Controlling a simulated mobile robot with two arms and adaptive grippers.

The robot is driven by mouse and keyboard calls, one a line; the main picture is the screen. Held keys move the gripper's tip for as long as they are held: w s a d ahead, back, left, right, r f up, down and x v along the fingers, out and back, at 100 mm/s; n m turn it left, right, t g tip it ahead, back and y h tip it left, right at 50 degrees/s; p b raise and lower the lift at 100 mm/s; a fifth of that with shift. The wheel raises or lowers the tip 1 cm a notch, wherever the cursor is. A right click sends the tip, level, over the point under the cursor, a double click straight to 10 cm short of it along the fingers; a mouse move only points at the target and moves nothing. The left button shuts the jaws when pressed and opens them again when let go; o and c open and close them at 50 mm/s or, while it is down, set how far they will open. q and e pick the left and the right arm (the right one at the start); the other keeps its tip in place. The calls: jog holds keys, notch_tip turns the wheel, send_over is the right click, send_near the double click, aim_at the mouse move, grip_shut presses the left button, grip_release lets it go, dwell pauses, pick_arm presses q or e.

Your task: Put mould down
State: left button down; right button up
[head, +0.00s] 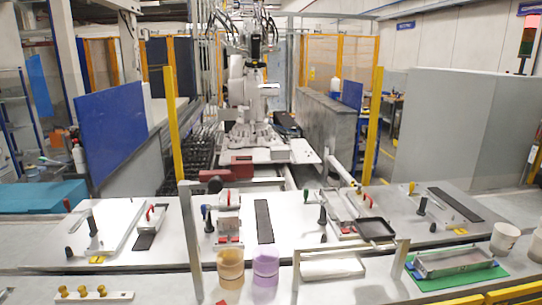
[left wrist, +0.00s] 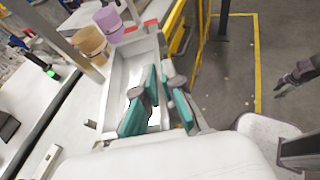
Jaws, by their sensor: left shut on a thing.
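In the left wrist view, a long light-grey open trough, which I take to be the mould (left wrist: 116,88), extends away from my left gripper (left wrist: 160,104). The teal-padded fingers of that gripper are at its near end and shut on it; the exact contact is partly hidden by the fingers. Neither gripper shows in the head view. A dark claw at the right edge of the left wrist view looks like my right gripper (left wrist: 286,84); it is apart from the mould and too small to read. A similar grey metal tray (head: 455,262) sits on a green mat (head: 425,283) in the head view.
An orange cup (head: 230,266) and a purple cup (head: 265,268) stand at the front of the bench (head: 160,272). A white block (head: 333,267) lies under a metal frame. A white cup (head: 504,240) is at right. Yellow floor lines (left wrist: 257,60) border open floor.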

pick_arm(q)
jog(key=d+f+b, duration=0.3)
jog(key=f+b, duration=0.2)
jog(key=b, duration=0.1)
jog(key=shift+f+t, duration=0.25)
jog(key=shift+t, duration=0.05)
jog(key=shift+n, duration=0.3)
jog(key=shift+r, duration=0.1)
